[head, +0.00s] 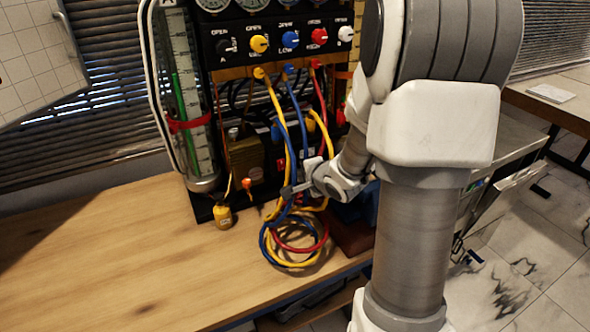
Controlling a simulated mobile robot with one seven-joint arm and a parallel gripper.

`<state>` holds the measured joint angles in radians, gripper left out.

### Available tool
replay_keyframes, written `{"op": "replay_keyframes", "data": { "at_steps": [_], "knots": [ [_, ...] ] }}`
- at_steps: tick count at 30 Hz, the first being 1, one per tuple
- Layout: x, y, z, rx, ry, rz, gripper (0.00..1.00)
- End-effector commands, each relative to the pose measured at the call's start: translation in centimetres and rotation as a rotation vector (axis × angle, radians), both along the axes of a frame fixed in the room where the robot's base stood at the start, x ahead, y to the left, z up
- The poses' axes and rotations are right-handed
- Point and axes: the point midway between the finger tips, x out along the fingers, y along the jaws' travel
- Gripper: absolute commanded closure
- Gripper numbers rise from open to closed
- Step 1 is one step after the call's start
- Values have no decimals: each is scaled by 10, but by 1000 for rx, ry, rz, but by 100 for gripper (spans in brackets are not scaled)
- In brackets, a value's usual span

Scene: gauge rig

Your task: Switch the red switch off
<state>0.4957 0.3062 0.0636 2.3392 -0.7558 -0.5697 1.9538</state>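A small red part (280,163) shows low on the gauge rig, behind the hoses. It may be the red switch, but it is too small to read its position. Another red spot (341,116) is at the rig's right side, partly behind my arm. My gripper (291,187) is low in front of the rig, pointing left beside the hanging hoses. I cannot tell whether its fingers touch the hoses or how far apart they are. Nothing is clearly held.
Yellow, blue and red hoses (276,252) hang from the panel and coil on the wooden table (120,255). A row of coloured knobs, one red (319,37), is above. A yellow fitting (222,216) stands at the rig's base. The table's left side is clear.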

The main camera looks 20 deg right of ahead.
Motion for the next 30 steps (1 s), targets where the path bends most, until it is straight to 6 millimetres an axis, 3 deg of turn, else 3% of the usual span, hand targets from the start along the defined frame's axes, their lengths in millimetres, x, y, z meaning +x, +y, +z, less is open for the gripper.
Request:
{"op": "replay_keyframes", "data": {
  "at_steps": [6,12,30],
  "knots": [
    [-47,-2,14,0,-2,-2,100],
    [-71,-3,18,-1,-2,-2,100],
    [-77,-3,18,-1,-2,1,100]
  ]
}}
